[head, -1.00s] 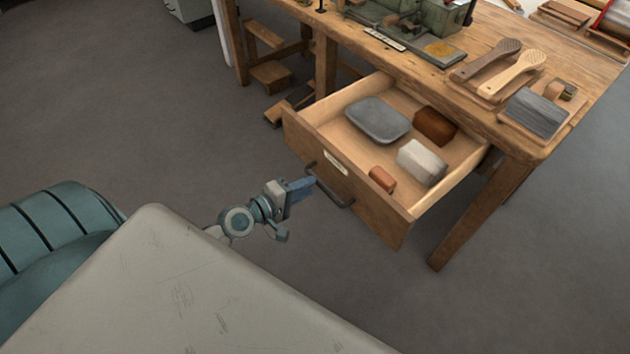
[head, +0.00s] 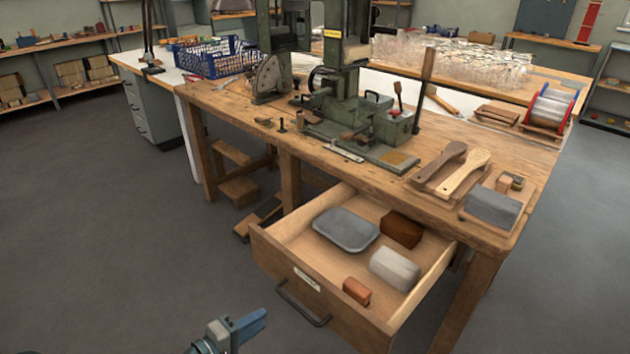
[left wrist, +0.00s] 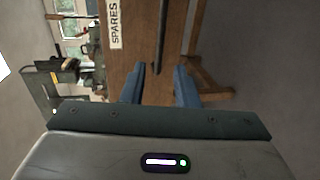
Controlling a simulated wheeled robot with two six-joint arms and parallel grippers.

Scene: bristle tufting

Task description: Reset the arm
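My left gripper (head: 252,324) shows at the bottom of the head view, left of the drawer handle (head: 302,305) and apart from it. In the left wrist view my left gripper (left wrist: 160,72) has its two blue fingers spread, with nothing held between them. The dark handle (left wrist: 161,38) and the drawer front (left wrist: 135,40) with a "SPARES" label lie beyond the fingertips. The wooden drawer (head: 345,312) stands pulled out under the bench. My right gripper is in neither view.
The drawer holds a grey tray (head: 346,230), a brown block (head: 401,229), a pale block (head: 395,269) and a small orange block (head: 357,290). The wooden bench (head: 240,105) carries a green machine (head: 345,115) and brush bodies (head: 465,172). The grey floor at left is clear.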

